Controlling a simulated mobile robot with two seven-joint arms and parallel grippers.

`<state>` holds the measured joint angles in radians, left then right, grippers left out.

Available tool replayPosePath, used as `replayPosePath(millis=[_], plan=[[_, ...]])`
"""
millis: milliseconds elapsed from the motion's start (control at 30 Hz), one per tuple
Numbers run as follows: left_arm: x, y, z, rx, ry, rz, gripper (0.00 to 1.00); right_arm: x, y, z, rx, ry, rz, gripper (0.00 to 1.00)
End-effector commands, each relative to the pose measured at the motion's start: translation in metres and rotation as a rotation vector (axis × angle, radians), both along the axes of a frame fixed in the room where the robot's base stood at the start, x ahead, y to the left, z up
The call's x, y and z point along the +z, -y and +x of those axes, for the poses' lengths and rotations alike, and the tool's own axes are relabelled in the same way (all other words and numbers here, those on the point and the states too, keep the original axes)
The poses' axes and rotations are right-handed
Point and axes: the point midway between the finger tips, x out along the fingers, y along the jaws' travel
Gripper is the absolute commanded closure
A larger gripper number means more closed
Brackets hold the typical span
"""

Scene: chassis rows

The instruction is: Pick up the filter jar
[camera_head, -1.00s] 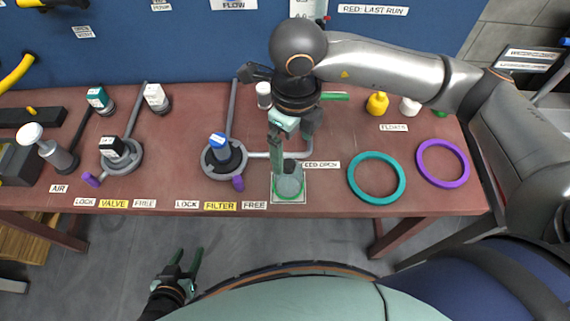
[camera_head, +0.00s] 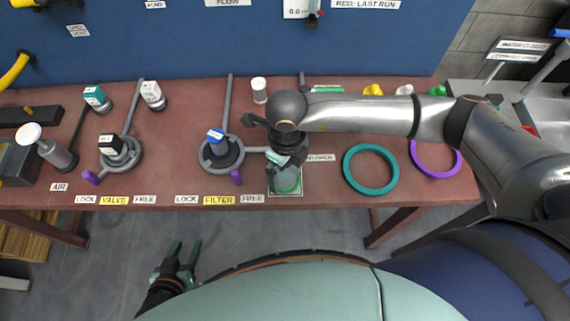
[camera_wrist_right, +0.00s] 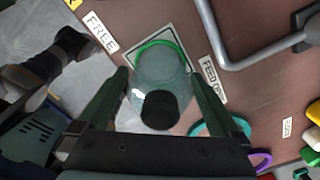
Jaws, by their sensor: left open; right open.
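A clear jar with a green ring at its base and a black knob on top, which I take as the filter jar (camera_head: 286,182), stands on a pale-edged square mark near the table's front edge. In the right wrist view the jar (camera_wrist_right: 158,75) sits between the two green fingers. My right gripper (camera_head: 280,172) is directly over it, pointing down, and hides its top in the head view. The right gripper (camera_wrist_right: 172,75) is open, with a finger on either side of the jar and no clear contact. My left gripper (camera_head: 181,256) is open and empty, off the table's front.
Left of the jar, a round fitting with a blue-labelled top (camera_head: 218,146) and a grey pipe stands behind the FILTER label (camera_head: 219,200). A teal ring (camera_head: 371,170) and a purple ring (camera_head: 436,158) lie to the right. A white cylinder (camera_head: 259,90) stands behind.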

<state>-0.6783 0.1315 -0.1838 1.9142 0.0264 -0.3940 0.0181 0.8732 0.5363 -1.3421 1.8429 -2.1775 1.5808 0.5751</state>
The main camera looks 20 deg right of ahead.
Motion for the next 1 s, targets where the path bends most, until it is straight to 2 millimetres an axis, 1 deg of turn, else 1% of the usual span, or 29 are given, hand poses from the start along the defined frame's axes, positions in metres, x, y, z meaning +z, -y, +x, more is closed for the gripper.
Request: replayPosePath(millis=[167,867,1000], plan=[[-0.0003,0.0001,-0.0001,0.000,0.000,0.000,0.50,-0.0002,-0.0003,0.0002,0.000,0.001,0.001,0.00],[-0.0003,0.0002,-0.0003,0.000,-0.001,0.000,0.50,0.0006,-0.0004,0.0005,0.000,0.002,0.001,0.79],[-0.0003,0.0003,-0.0003,0.000,-0.001,0.000,0.50,0.0008,-0.0004,0.0006,0.000,0.002,0.001,0.79]])
